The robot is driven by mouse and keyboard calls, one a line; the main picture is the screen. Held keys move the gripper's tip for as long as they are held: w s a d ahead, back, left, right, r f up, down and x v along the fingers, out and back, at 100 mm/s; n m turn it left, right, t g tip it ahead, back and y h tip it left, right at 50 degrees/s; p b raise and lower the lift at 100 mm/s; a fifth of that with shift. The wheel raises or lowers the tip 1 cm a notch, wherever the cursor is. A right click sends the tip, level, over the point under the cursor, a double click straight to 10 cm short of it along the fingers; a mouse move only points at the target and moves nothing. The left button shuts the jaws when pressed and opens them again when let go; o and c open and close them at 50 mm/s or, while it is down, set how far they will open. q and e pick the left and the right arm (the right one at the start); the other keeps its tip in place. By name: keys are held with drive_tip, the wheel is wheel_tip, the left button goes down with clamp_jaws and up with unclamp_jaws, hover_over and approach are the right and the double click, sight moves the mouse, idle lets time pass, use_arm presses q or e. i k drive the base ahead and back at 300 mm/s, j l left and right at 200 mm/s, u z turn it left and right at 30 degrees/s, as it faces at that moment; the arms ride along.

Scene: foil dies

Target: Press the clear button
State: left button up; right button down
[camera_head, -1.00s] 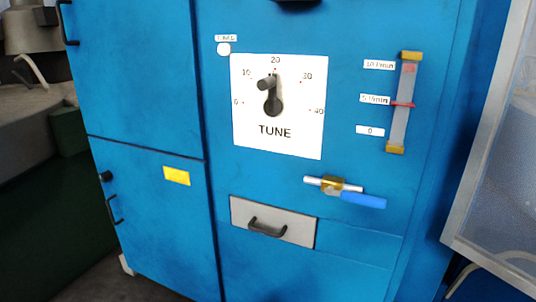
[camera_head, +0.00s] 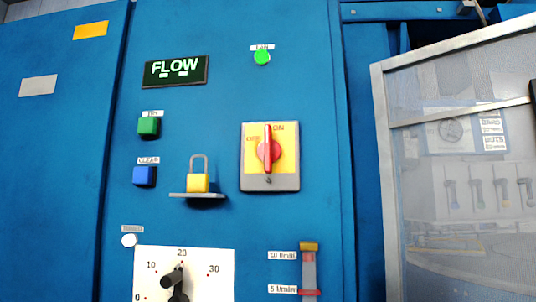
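The clear button is a blue square push button (camera_head: 145,176) on the left part of the blue cabinet front, under a small white label (camera_head: 148,160) that reads CLEAR. It stands below a green square button (camera_head: 148,127) and to the left of a brass padlock (camera_head: 198,183) on a small ledge. Nothing covers the blue button. Neither of my grippers shows in the head view.
A red rotary switch (camera_head: 268,150) on a yellow plate sits right of the padlock. Below are a white round button (camera_head: 129,240) and the TUNE dial (camera_head: 210,262). A framed mesh or glass panel (camera_head: 450,190) stands at the right.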

sight(142, 175)
drive_tip(key=j, duration=0.8)
drive_tip(key=k+j, duration=0.1)
drive_tip(key=j, duration=1.45)
drive_tip(key=k+z, duration=0.05)
